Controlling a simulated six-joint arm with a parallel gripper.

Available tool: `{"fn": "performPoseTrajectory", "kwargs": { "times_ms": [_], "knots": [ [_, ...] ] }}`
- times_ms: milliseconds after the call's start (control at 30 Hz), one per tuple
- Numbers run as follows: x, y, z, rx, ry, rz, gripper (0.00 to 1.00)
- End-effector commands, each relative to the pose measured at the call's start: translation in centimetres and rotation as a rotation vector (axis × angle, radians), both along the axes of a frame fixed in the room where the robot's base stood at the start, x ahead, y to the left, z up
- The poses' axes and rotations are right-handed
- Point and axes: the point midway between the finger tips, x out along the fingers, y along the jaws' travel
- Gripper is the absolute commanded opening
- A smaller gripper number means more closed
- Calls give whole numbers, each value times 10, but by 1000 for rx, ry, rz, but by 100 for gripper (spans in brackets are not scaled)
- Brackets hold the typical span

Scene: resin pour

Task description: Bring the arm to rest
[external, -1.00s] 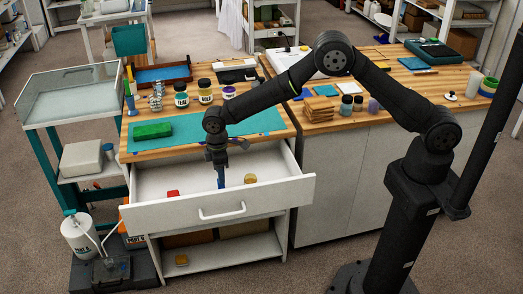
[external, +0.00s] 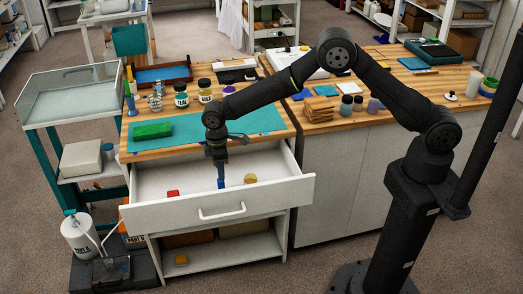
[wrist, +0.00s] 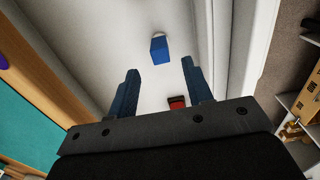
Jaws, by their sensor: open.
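My gripper (external: 220,168) hangs pointing down over the open white drawer (external: 163,212) below the left workbench. In the wrist view its two blue-grey fingers (wrist: 160,68) are spread apart with nothing touching them. A blue block-like thing (wrist: 159,49) shows beyond the fingertips, between them in the picture and apart from both. A red item (external: 173,193) lies in the drawer and also shows in the wrist view (wrist: 177,102). My arm hides part of the benchtop.
On the left bench are a teal mat (external: 188,127), a green block (external: 153,130) and jars (external: 181,98). The drawer's front panel (external: 270,200) and side walls surround the space under my gripper. The right bench (external: 335,120) carries brown pieces (external: 321,108) and small bottles.

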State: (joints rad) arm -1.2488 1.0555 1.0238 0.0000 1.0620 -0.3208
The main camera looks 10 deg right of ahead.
Motion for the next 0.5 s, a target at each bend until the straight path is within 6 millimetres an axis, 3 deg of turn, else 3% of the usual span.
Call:
{"fn": "performPoseTrajectory", "kwargs": {
  "times_ms": [400, 467, 500],
  "knots": [
    [0, 0, -85, -3, 1, 0, 46],
    [0, -1, -96, -2, 1, 0, 46],
    [0, 1, -90, 4, -1, 0, 46]
  ]
}}
